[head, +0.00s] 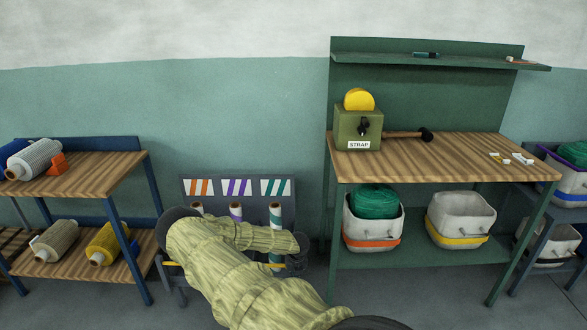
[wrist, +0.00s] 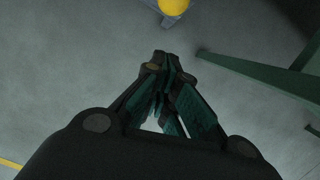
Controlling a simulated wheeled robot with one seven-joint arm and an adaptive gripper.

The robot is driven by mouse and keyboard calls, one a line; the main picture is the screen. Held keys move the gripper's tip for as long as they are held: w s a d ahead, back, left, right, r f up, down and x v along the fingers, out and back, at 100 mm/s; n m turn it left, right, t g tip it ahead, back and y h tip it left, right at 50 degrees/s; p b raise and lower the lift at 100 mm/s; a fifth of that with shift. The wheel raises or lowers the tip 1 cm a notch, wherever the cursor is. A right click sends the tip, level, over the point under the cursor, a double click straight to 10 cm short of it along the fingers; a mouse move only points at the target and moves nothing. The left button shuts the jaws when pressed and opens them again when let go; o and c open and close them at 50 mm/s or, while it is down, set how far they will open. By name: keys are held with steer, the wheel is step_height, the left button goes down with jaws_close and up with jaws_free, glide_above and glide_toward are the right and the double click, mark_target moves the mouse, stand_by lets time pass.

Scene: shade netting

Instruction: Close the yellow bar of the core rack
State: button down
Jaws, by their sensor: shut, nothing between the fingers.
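The core rack (head: 262,190) is a grey floor rack against the wall, with orange, purple and teal striped panels and upright cores below them. A short piece of the yellow bar (head: 170,264) shows at the rack's lower left. In the wrist view my gripper (wrist: 164,62) is shut and empty above the grey floor. A rounded yellow thing (wrist: 173,6) is cut off at the top edge, apart from the fingertips.
A green workbench (head: 430,155) stands right of the rack, with a STRAP box (head: 358,128) on top and bins below. A green bar (wrist: 250,78) crosses the wrist view's right side. A shelf with rolls (head: 75,178) stands left. Bare floor lies under my gripper.

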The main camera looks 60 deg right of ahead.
steer(key=v, duration=0.9)
steer(key=shift+r, duration=0.15)
steer(key=shift+a, duration=0.1)
steer(key=a+f+m+t+y+p, duration=0.15)
steer(key=a+m+p, duration=0.45)
steer(key=a+m, duration=1.6)
steer(key=s+a+r+m+g+p, duration=0.1)
steer(key=s+a+r, duration=0.2)
steer(key=a, duration=0.8)
steer(key=s+a+r+m+g+p, duration=0.1)
steer(key=s+a+r+p, duration=0.1)
steer(key=a, duration=1)
steer(key=s+a+r+m+g+p, duration=0.1)
steer(key=s+a+r, duration=0.4)
steer(key=a, duration=0.7)
steer(key=shift+s+m+p, duration=0.35)
steer(key=shift+s+m, duration=0.15)
steer(key=shift+s, duration=0.35)
steer(key=shift+y, duration=0.25)
